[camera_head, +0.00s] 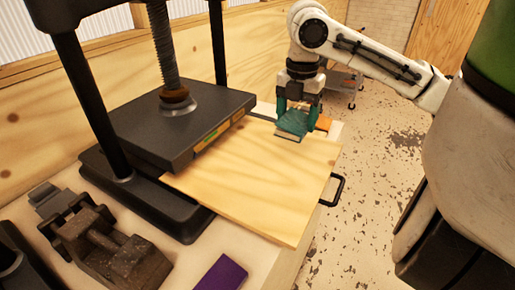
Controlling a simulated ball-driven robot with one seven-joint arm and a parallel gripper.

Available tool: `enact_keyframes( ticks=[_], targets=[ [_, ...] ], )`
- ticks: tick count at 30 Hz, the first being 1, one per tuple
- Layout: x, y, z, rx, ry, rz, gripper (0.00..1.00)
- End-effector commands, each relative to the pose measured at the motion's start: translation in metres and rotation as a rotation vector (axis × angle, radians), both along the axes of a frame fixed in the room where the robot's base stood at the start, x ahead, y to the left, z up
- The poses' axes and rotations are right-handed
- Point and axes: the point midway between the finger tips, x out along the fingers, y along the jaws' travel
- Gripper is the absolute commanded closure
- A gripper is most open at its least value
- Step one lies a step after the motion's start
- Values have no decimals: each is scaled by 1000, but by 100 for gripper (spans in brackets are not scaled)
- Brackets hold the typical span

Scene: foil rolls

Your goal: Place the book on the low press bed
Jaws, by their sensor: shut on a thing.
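My gripper (297,108) points down near the far right corner of the pale wooden board and is shut on a teal book (292,124). The book is held roughly flat, with its light page edge facing me. It hangs over or just at the board's far edge; I cannot tell whether it touches. The wooden board (255,185) sticks out from under the black press plate (180,125) and looks like the low press bed. It has a black handle (338,189) on its right end. Its top is bare.
A black screw press with uprights stands at left. A purple book (222,273) lies at the table's front edge. A rusty metal clamp-like tool (108,245) sits at lower left. An orange object (323,122) is partly hidden behind the teal book. Open floor lies to the right.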

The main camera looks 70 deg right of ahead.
Motion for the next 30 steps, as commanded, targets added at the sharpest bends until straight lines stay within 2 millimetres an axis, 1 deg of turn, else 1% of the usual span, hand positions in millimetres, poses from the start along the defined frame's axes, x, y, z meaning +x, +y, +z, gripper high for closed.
enact_keyframes(
  ticks=[1,5,6,9,12,18,21,25,27,30],
  targets=[
    [12,2,-3,1,3,5,60],
    [41,6,-16,-1,2,4,60],
    [45,7,-27,2,3,2,60],
    [59,9,-44,1,2,1,60],
    [69,11,-56,0,1,0,60],
    [79,12,-68,0,0,0,60],
    [86,13,-79,1,1,1,60],
    [85,13,-98,2,0,-2,60],
    [85,13,-104,1,0,-1,60],
    [85,13,-106,0,-1,-1,60]
  ],
)
